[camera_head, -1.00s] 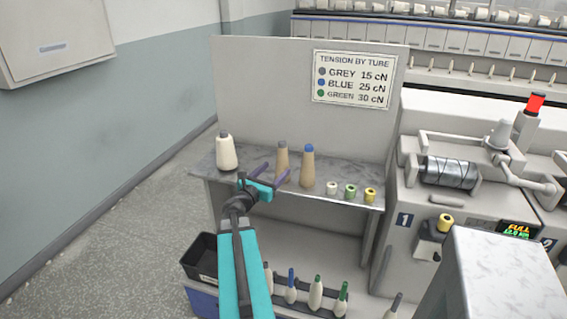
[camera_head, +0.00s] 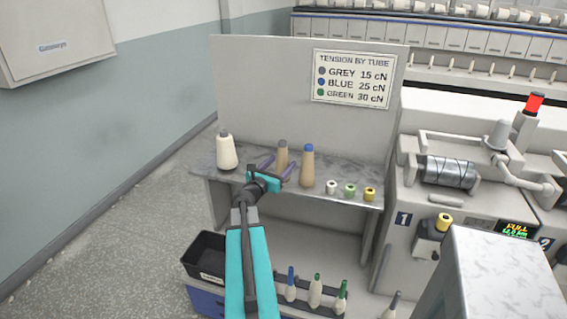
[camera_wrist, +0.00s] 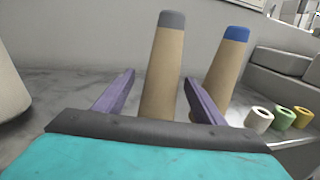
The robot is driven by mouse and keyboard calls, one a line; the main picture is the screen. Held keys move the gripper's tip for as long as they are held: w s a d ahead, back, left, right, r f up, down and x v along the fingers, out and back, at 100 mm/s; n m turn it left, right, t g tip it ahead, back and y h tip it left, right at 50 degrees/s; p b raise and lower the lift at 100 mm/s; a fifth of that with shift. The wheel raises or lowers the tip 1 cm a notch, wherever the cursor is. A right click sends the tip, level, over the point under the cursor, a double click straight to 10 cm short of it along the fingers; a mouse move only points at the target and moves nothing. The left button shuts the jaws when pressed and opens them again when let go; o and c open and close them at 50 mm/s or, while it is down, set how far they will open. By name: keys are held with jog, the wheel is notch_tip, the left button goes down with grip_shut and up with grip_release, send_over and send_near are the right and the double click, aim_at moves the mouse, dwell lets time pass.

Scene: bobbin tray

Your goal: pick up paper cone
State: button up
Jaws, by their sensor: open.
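Two tan paper cones stand upright on the grey shelf. One has a grey tip (camera_head: 282,158) and the other, to its right, has a blue tip (camera_head: 307,168). My gripper (camera_head: 277,170) is open in front of the grey-tipped cone. In the wrist view, the grey-tipped cone (camera_wrist: 163,75) shows between the two purple fingers of my gripper (camera_wrist: 160,92). I cannot tell how far it reaches between them. The blue-tipped cone (camera_wrist: 228,70) stands behind the right finger, which hides part of its lower left side.
A white yarn cone (camera_head: 226,152) stands left on the shelf (camera_head: 205,165). Small white (camera_head: 331,187), green (camera_head: 350,190) and yellow (camera_head: 370,194) spools sit right of the cones. A panel with a tension sign (camera_head: 353,78) rises behind. A black bin (camera_head: 205,258) is below left.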

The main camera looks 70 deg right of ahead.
aim_at(287, 159)
jog(key=shift+s+d+f+p, duration=0.15)
jog(key=shift+d+p, duration=0.15)
jog(key=shift+d, duration=0.55)
jog(key=shift+s+d+f+p, duration=0.1)
jog(key=shift+d+p, duration=0.2)
jog(key=shift+d, duration=0.55)
jog(key=shift+s+d+f+p, duration=0.15)
jog(key=shift+d+p, duration=0.15)
jog(key=shift+d, duration=0.55)
jog(key=shift+r, duration=0.1)
jog(key=c, duration=1.1)
jog(key=shift+r, duration=0.1)
